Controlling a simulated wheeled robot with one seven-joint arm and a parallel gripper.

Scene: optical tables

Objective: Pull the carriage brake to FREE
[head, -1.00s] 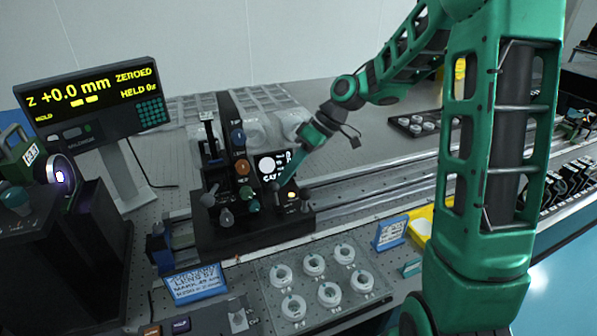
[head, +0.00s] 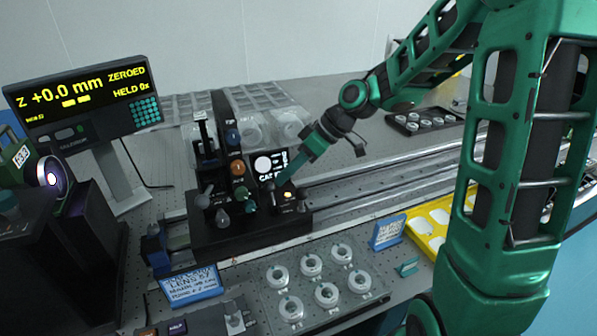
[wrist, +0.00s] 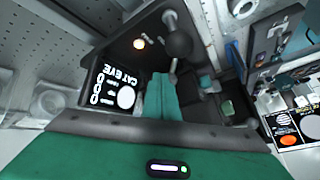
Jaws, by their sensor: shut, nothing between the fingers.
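The dark carriage (head: 245,232) stands on the rails, with several knobs and levers and a black CAT EYE panel. On its right end are a small lit amber lamp (head: 288,194) and a dark ball-ended lever (head: 302,190). The wrist view shows a dark ball-ended lever (wrist: 178,42) and the lamp (wrist: 139,43) just beyond my fingertips. I cannot read a brake or FREE label. My gripper (head: 281,180) is shut and empty, its green fingers pointing down at the carriage's right end. In the wrist view the fingers (wrist: 163,88) lie close beside the lever; contact is unclear.
A readout (head: 85,95) at left reads Z +0.0 mm ZEROED. A clear tray (head: 320,280) of white rings lies in front of the carriage, near blue label cards (head: 388,232). A yellow tray (head: 430,228) is at right. Rails (head: 390,175) run right from the carriage.

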